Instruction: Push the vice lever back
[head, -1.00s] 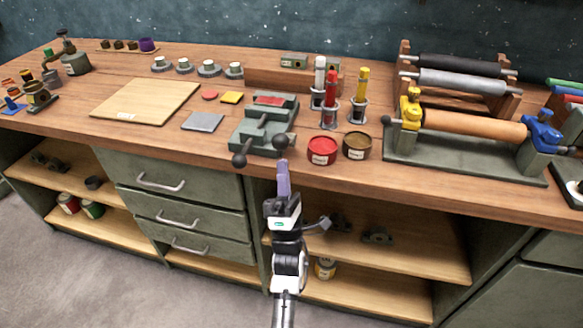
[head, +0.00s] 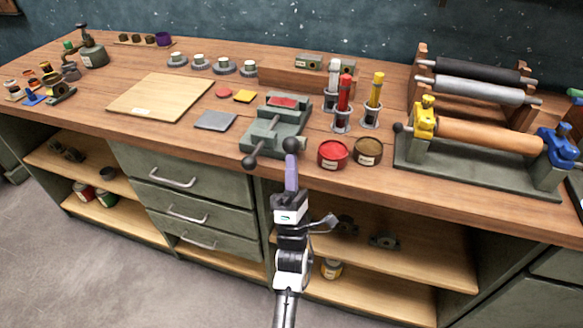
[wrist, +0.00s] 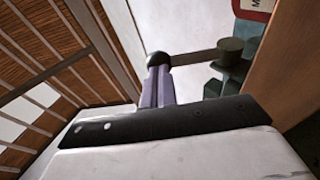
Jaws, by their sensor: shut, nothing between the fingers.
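The grey-green vice (head: 262,138) stands at the front edge of the workbench, with a red label on top. Two dark ball knobs show at its front, one at left (head: 249,163) and one at right (head: 291,145), on dark bars. My gripper (head: 291,160) is shut and empty, pointing up at the right knob from in front of the bench. In the wrist view, the fingertips (wrist: 160,72) are right at the black ball of the lever (wrist: 195,57), which runs to the vice body. I cannot tell whether they touch. The ball partly hides behind the fingertips.
A red tin (head: 332,155) and a brown tin (head: 368,151) stand just right of the vice. A grey plate (head: 215,120) lies to its left. Drawers and open shelves (head: 400,215) lie below the bench edge. Free floor is at left.

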